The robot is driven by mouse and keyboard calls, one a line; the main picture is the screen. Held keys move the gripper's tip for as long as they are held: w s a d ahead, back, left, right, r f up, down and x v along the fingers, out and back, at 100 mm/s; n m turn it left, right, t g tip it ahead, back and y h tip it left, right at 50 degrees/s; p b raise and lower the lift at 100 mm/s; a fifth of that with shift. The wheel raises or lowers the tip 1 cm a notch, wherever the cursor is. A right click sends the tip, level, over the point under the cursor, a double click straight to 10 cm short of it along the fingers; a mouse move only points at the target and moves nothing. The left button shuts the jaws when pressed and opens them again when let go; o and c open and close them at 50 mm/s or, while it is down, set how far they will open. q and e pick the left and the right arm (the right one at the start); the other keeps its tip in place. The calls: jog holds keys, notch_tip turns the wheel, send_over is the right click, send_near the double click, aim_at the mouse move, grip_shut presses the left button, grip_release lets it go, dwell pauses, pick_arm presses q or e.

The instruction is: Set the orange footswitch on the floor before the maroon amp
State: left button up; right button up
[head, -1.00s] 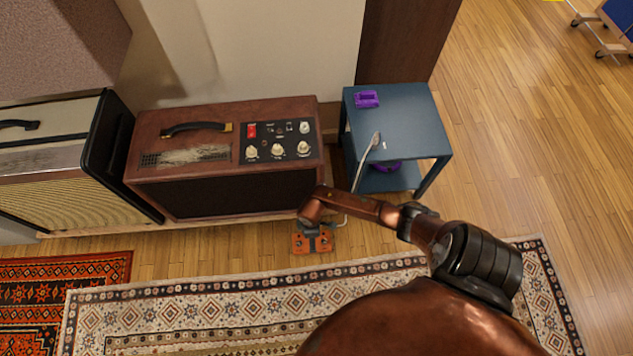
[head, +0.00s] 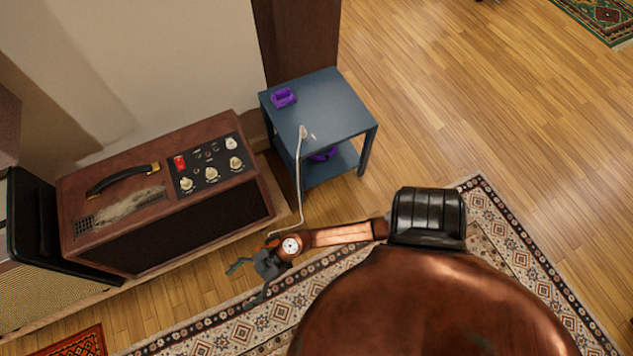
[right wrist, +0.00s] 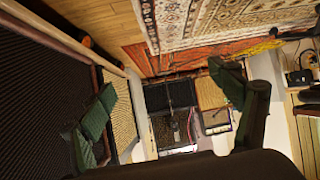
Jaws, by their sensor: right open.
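The maroon amp (head: 155,195) stands against the wall at left in the head view, its control panel on top and dark grille facing the floor in front. My right gripper (head: 245,284) is low before the amp's right front part, fingers spread and empty; it is also open in the right wrist view (right wrist: 160,85). I cannot make out the orange footswitch now; my right wrist may hide it. My left gripper is out of view.
A blue side table (head: 335,105) stands right of the amp, with a purple item (head: 284,97) on top and another below. A cream-patterned rug (head: 510,235) covers the floor in front. A cream-grille amp (head: 45,290) stands left. Wooden floor is clear at right.

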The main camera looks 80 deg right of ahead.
jog(key=s+d+r+m+t+h, duration=0.1)
jog(key=d+r+m+t+h, duration=0.45)
jog(key=d+r, duration=0.35)
jog(key=s+d+f+m+g+h, duration=0.2)
jog(key=s+d+f+m+h, duration=0.15)
jog(key=s+d, duration=0.35)
jog(key=s+a+f+g+y, duration=0.1)
jog(key=s+a+f+g, duration=0.1)
jog(key=s, duration=0.5)
jog(key=s+a+f+g+y, duration=0.1)
jog(key=s+a+f+g, duration=0.1)
jog(key=s, duration=0.4)
jog(key=s+a+f+g+y, duration=0.1)
jog(key=s+a+f+g, duration=0.1)
jog(key=s, duration=0.5)
jog(key=shift+s+f+g, duration=0.15)
jog(key=shift+s+g, duration=0.2)
jog(key=shift+g, duration=0.4)
jog(key=shift+c, duration=0.7)
